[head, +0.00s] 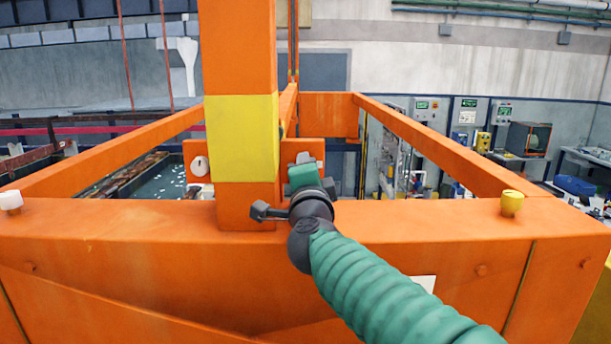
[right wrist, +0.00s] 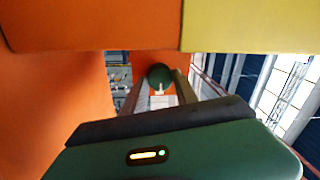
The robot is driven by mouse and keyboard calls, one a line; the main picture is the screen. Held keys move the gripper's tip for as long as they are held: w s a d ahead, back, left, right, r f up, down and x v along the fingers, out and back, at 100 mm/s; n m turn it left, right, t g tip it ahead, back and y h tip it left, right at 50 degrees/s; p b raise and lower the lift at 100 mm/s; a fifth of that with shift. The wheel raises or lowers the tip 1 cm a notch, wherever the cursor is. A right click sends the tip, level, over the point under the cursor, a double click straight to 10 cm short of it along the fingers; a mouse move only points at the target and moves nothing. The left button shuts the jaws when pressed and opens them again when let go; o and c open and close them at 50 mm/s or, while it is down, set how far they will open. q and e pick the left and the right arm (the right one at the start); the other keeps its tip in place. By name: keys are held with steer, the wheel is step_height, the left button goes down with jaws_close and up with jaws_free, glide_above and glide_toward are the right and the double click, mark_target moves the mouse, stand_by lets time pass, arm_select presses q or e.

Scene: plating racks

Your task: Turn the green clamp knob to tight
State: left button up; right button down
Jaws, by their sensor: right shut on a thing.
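The green clamp knob (right wrist: 159,73) shows as a small dark green disc on an orange face in the right wrist view. A pale pointer-like mark and a white patch show just below it. My right gripper (right wrist: 158,80) has its two grey fingers on either side of the knob, shut on it. In the head view my right gripper (head: 305,159) reaches past the right side of the orange and yellow post (head: 242,137). It hides the knob there, and I cannot read the knob's setting. My left gripper is in neither view.
A wide orange beam (head: 440,245) crosses the front, with a yellow knob (head: 511,203) at right and a white knob (head: 11,200) at left. Another white knob (head: 200,166) is left of the post. A water tank (head: 150,180) lies beyond.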

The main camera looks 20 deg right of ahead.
steer(key=shift+w+f, duration=0.1)
steer(key=shift+f, duration=0.25)
steer(key=c, duration=1.4)
jaws_free()
steer(key=o, duration=0.4)
steer(key=shift+r, duration=0.2)
steer(key=shift+o, duration=0.2)
steer(key=shift+d+f, duration=0.1)
